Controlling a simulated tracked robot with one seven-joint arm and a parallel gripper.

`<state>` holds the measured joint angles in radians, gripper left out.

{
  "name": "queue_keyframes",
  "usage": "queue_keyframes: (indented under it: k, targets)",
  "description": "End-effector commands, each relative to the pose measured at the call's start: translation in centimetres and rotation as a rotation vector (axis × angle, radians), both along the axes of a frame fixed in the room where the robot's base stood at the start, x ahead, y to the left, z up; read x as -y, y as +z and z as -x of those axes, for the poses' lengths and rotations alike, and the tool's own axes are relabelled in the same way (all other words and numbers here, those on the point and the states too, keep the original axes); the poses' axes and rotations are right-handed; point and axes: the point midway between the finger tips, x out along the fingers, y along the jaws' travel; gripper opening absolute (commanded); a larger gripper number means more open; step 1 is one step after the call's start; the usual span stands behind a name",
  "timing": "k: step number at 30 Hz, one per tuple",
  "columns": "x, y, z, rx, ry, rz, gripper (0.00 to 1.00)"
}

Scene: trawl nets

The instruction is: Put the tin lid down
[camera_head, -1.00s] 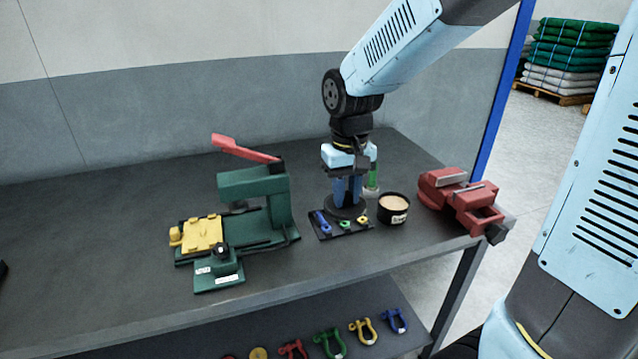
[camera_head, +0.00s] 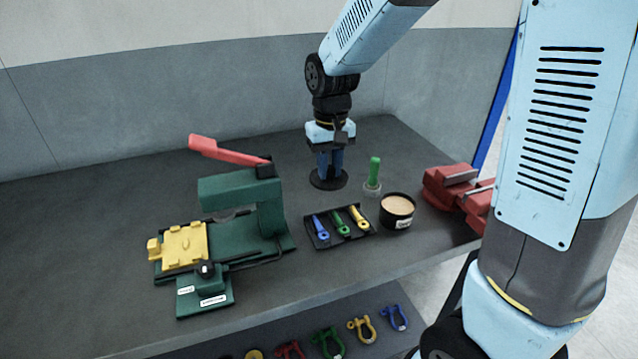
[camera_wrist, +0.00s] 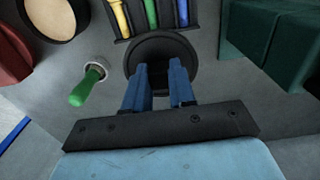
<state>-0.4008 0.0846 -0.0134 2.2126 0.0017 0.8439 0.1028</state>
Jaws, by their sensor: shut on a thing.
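The tin lid (camera_head: 321,184) is a flat black disc with a small raised centre, lying level at the bench behind the tool tray. It also shows in the wrist view (camera_wrist: 162,44). My gripper (camera_head: 329,174) is above it, pointing down, with its blue fingers shut on the lid's middle; the wrist view (camera_wrist: 160,72) shows both fingers at the disc. I cannot tell whether the lid touches the bench or hangs just above it. The open black tin (camera_head: 397,222), with tan contents and a white label, stands to the right, apart from the lid.
A black tray (camera_head: 322,243) holds blue, green and yellow tools in front. A green-handled brush (camera_head: 375,172) stands in a small pot right of the lid. A green press (camera_head: 240,190) with a red lever is left, a red vise (camera_head: 450,190) right. Bare bench (camera_head: 260,140) lies behind.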

Motion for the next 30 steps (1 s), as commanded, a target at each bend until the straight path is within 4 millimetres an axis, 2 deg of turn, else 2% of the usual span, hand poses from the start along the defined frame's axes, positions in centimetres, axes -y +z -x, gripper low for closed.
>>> queue_keyframes:
  k: [5, 15, 26, 30]
  targets:
    - [-0.5, -1.4, -3.0, -0.002, -0.003, 0.001, 0.0]
    - [-1.2, -5.7, -6.4, -0.002, -0.006, 0.001, 0.0]
    - [-1.4, -7.4, -7.8, -0.002, -0.005, 0.002, 0.0]
    - [-1.4, -9.3, -7.7, -0.003, -0.005, 0.002, 0.0]
